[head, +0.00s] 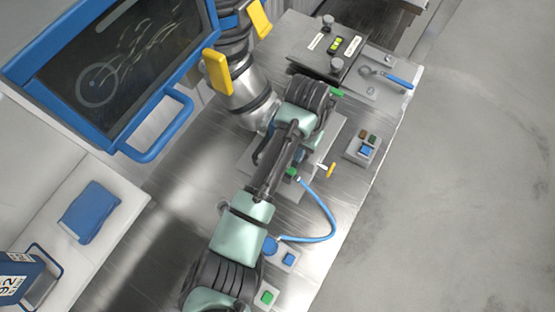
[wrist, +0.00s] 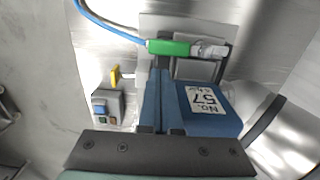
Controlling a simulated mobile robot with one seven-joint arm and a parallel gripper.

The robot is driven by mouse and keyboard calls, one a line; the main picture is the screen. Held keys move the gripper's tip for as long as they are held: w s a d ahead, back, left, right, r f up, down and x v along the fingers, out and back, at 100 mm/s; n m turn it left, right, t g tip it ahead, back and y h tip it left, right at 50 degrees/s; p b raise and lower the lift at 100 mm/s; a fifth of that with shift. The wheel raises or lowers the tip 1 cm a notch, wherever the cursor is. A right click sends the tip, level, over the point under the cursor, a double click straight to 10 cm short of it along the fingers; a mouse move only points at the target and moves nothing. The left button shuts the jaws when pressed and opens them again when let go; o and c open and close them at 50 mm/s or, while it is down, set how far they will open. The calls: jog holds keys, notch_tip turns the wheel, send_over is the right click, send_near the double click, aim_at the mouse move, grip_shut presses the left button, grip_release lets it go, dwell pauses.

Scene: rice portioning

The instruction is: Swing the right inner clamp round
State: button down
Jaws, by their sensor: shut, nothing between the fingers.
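A lever with a yellow grip (head: 327,170) sticks out at the right side of the fixture in the head view. It shows at the left in the wrist view (wrist: 115,76), and looks like a clamp handle. My gripper (wrist: 161,75) has its two blue fingers shut together and empty, to the right of that lever and apart from it in the picture. A green piece (wrist: 168,47) with a blue hose lies just beyond the fingertips; contact cannot be told. In the head view my arm hides the fingers and much of the fixture.
A button box (head: 365,150) stands right of the fixture, near the bench edge. The blue hose (head: 332,220) loops to a small box below. A blue-handled tool (head: 390,76) lies at the top right. A blue-framed screen (head: 118,62) overhangs at upper left.

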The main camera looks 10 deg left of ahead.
dwell(0.3)
jog(key=shift+s+a+r+p, duration=0.1)
jog(key=shift+s+a+p, duration=0.2)
jog(key=shift+s+p, duration=0.55)
jog(key=shift+s+a, duration=0.1)
jog(key=shift+s, duration=0.2)
jog(key=shift+s+a+p, duration=0.5)
jog(key=shift+s+p, duration=0.4)
